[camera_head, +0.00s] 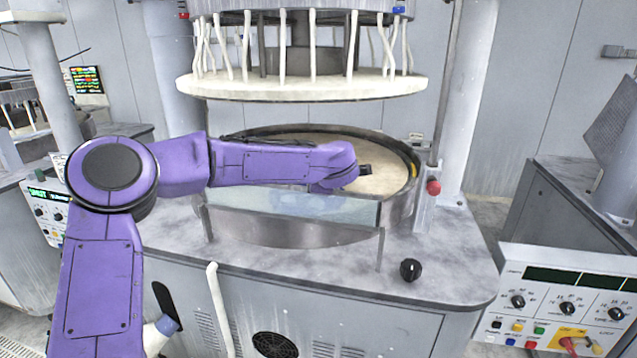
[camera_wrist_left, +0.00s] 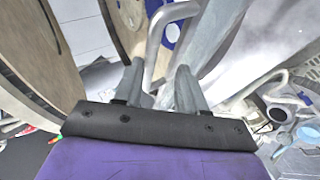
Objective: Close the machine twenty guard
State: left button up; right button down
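The machine's guard (camera_head: 290,205) is a clear panel in a grey metal frame, standing low along the front of the round platen bowl (camera_head: 405,205). My purple left arm reaches in from the left above and behind it. My left gripper (camera_head: 365,170) is over the platen, small and dark in the head view. In the left wrist view the gripper (camera_wrist_left: 159,68) has its two grey fingers apart. A bent metal rod (camera_wrist_left: 158,38) shows between and beyond them; contact cannot be told. My right gripper is not in view.
The pale upper plate (camera_head: 300,88) with hanging hoses is raised above the bowl. A post with a red knob (camera_head: 433,187) stands at the bowl's right. A black knob (camera_head: 410,269) sits on the worktop. A control panel (camera_head: 565,305) is at lower right.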

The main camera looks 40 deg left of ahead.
pick_arm(q)
jog(key=b+v, duration=0.1)
jog(key=v, duration=0.6)
jog(key=shift+r, duration=0.35)
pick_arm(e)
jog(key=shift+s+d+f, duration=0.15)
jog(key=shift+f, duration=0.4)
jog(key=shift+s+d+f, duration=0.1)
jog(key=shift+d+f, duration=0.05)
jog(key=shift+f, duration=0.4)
